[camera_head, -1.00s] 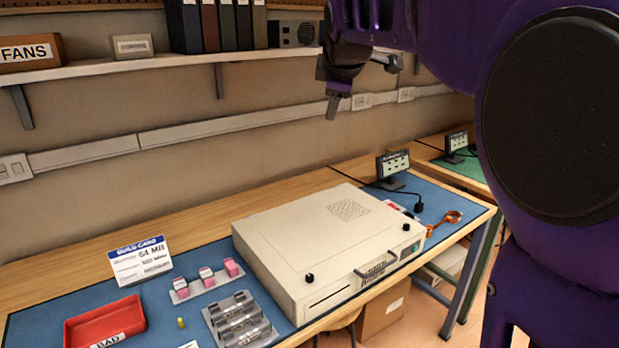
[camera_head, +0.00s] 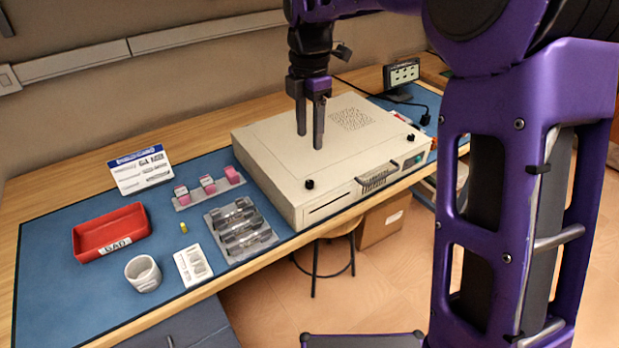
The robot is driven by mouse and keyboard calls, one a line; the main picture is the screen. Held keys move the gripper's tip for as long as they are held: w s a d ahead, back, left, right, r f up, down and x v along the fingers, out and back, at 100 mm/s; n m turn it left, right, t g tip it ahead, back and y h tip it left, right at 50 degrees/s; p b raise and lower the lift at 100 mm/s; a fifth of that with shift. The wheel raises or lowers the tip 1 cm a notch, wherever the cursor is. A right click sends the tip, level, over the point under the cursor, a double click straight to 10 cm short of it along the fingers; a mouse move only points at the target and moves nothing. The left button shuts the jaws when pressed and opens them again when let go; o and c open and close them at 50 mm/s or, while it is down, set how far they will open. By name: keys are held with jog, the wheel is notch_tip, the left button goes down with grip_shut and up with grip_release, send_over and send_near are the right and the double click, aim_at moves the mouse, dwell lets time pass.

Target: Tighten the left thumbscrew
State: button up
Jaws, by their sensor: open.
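A beige computer case (camera_head: 275,153) lies flat on the blue mat, its front facing me. The left thumbscrew (camera_head: 309,184) is a small black knob standing on the lid near its front left corner. A second black thumbscrew (camera_head: 410,138) stands near the front right corner. My gripper (camera_head: 310,142) points down in front of the lid in the picture, with its two dark fingers apart and nothing between them. Its tips appear above and a little behind the left thumbscrew, apart from it. I cannot tell their exact height over the lid.
Left of the case are a grey slotted tray (camera_head: 262,240), a rack with pink-ended modules (camera_head: 190,203), a red BAD bin (camera_head: 93,249), a white cup (camera_head: 137,284) and a white card (camera_head: 170,164). A small monitor (camera_head: 402,70) stands behind right.

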aim_at(309, 182)
notch_tip(309, 182, down, 12)
jog(key=shift+f+b, duration=0.2)
jog(key=shift+b, duration=0.8)
grip_shut()
